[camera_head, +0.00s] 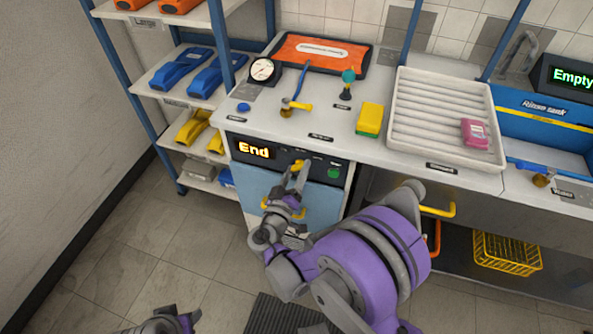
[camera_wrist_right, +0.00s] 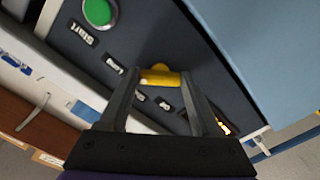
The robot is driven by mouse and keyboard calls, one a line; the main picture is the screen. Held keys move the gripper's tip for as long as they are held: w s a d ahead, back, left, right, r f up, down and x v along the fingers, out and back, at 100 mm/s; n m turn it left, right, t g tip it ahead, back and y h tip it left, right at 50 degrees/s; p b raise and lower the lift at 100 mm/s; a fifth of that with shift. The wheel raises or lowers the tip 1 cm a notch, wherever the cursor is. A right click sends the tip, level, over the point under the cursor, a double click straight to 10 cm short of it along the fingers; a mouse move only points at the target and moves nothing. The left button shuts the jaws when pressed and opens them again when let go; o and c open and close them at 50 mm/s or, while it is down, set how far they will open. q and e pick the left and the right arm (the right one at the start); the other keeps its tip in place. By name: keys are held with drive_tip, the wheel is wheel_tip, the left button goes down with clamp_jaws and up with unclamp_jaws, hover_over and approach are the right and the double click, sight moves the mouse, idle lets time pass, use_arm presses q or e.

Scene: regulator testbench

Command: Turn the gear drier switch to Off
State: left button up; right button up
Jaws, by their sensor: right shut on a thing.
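The gear drier's dark control panel (camera_head: 233,146) is on the front of the bench, above a light blue door. Its display (camera_head: 253,150) reads "End". The yellow rotary switch (camera_head: 296,164) is at the panel's middle, and it also shows in the right wrist view (camera_wrist_right: 161,78). My right gripper (camera_head: 301,169) is at the panel, its two fingers either side of the yellow switch and shut on it. Small labels surround the switch; I cannot read clearly which one it points to. Part of my left gripper (camera_head: 168,322) shows at the bottom edge; its fingertips are unclear.
A green button (camera_head: 334,173) labelled Start in the wrist view (camera_wrist_right: 99,11) is right of the switch. A yellow door handle (camera_head: 297,213) is below the panel. The bench top holds a gauge (camera_head: 263,70), a yellow-green block (camera_head: 369,119) and a white tray (camera_head: 398,118). Floor at left is clear.

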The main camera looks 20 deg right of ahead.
drive_tip(key=shift+c, duration=0.3)
drive_tip(key=n, duration=0.4)
drive_tip(key=shift+n+b, duration=0.3)
drive_tip(key=shift+n, duration=0.1)
drive_tip(key=n, duration=0.5)
drive_tip(key=shift+b, duration=0.35)
drive_tip(key=n, duration=0.5)
drive_tip(key=n+b, duration=0.1)
drive_tip(key=n, duration=0.4)
drive_tip(key=o, duration=1.4)
drive_tip(key=v, duration=1.1)
drive_tip(key=shift+w+p, duration=0.1)
drive_tip(key=shift+p, duration=0.3)
